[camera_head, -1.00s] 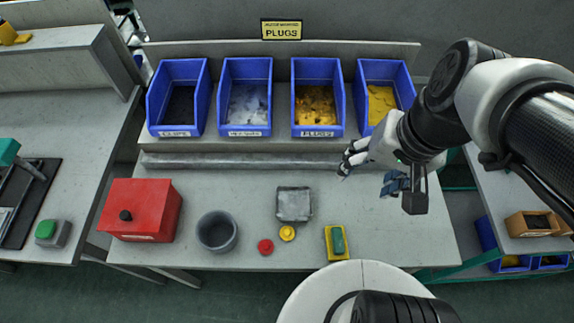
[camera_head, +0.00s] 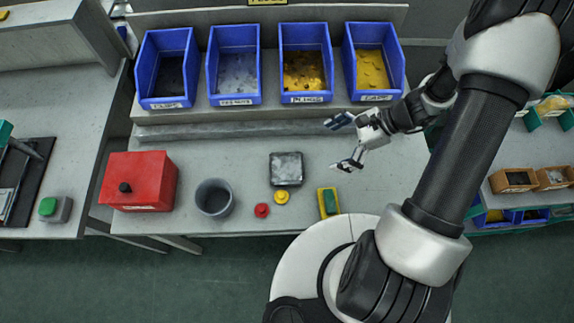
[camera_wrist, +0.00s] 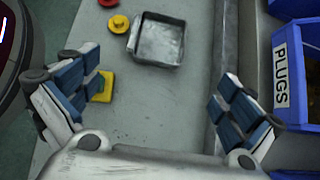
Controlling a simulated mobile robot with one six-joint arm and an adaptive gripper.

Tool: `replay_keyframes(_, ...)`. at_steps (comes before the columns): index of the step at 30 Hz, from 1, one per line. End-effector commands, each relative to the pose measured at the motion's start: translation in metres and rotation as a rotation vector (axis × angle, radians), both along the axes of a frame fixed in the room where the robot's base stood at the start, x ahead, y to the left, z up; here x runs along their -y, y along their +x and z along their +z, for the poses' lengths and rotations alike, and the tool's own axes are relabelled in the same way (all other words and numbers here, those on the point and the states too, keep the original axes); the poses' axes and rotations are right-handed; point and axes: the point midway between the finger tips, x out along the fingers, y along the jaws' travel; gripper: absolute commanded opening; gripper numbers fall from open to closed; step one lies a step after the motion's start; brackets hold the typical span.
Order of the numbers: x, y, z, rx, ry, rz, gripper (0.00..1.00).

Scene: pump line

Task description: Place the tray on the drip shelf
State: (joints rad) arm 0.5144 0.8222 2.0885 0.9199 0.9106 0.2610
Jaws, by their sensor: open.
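The tray is a small grey square metal tray with a raised rim, lying empty on the workbench in the head view (camera_head: 286,168). It also shows near the top of the wrist view (camera_wrist: 157,45). My gripper (camera_head: 338,144) is open and empty to the right of the tray, above the bench and apart from the tray. In the wrist view my two blue-padded fingers (camera_wrist: 152,88) are spread wide with bare bench between them. I cannot tell for certain which surface is the drip shelf.
Several blue bins (camera_head: 235,80) stand on a raised ledge at the back. A yellow button (camera_head: 281,197), a red button (camera_head: 261,210) and a yellow-green block (camera_head: 328,202) lie in front. A grey cup (camera_head: 214,199) and a red box (camera_head: 140,182) stand at left.

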Motion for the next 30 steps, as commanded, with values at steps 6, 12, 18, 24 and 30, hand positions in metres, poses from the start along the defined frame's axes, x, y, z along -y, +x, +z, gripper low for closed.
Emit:
replay_keyframes(6, -0.034, -0.001, -0.036, -0.004, 0.001, 0.006, 1.00)
replay_keyframes(12, -0.064, 0.000, -0.065, -0.004, 0.000, 0.006, 1.00)
replay_keyframes(18, -0.078, 0.002, -0.079, 0.000, -0.001, 0.004, 1.00)
replay_keyframes(24, -0.091, 0.000, -0.092, -0.003, 0.000, 0.007, 1.00)
replay_keyframes(30, -0.112, 0.000, -0.112, -0.001, 0.000, 0.007, 1.00)
